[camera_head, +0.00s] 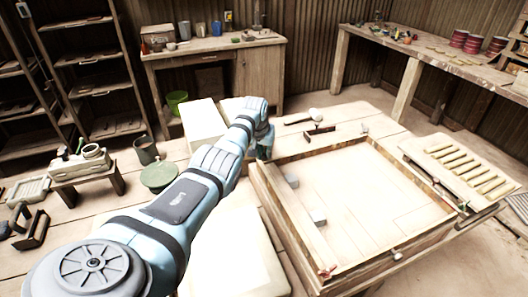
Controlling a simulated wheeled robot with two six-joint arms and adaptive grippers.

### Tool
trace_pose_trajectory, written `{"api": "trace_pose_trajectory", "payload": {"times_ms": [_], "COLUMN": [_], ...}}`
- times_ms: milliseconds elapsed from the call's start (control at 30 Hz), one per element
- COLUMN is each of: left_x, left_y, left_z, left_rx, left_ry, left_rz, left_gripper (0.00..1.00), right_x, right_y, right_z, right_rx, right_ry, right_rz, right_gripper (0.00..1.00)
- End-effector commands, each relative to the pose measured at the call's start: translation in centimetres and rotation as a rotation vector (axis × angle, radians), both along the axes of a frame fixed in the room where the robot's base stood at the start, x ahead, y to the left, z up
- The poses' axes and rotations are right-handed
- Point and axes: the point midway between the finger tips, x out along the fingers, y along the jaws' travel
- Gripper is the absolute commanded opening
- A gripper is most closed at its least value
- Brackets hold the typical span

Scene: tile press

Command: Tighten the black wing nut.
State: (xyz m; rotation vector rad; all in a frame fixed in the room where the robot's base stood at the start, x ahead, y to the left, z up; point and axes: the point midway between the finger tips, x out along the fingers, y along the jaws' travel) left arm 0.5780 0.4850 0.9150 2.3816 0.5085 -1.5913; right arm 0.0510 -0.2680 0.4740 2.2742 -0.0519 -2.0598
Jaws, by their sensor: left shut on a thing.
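My left arm reaches across the table from the lower left. My left gripper (264,146) is at the far left corner of the wooden press frame (262,180). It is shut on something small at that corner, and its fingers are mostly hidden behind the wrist. I cannot make out the black wing nut; the hand covers that corner. A red fitting (327,271) sits at the frame's near left corner, and a pale fitting (397,255) is on its near side. My right gripper is not in view.
A mallet (310,115) lies behind the frame. A slatted rack (468,170) stands to its right.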

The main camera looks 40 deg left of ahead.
Motion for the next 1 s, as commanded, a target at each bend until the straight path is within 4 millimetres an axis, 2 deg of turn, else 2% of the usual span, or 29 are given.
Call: {"api": "trace_pose_trajectory", "payload": {"times_ms": [233, 367, 800, 1000], "left_x": [0.0, 0.0, 0.0, -0.1], "left_y": [0.2, 0.2, 0.4, 0.4], "left_z": [0.0, -0.2, -0.5, -0.2], "left_rx": [-0.001, 0.0, 0.0, -0.001], "left_ry": [0.0, -0.001, -0.003, -0.001], "left_rz": [-0.121, -0.212, -0.465, -0.504], "left_gripper": [0.0, 0.0, 0.0, 0.0], "right_x": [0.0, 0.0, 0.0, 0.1], "right_y": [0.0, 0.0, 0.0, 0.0], "right_z": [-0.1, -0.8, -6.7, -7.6], "right_rx": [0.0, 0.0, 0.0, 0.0], "right_ry": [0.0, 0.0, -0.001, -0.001], "right_rz": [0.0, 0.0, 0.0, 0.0], "right_gripper": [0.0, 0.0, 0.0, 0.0]}}
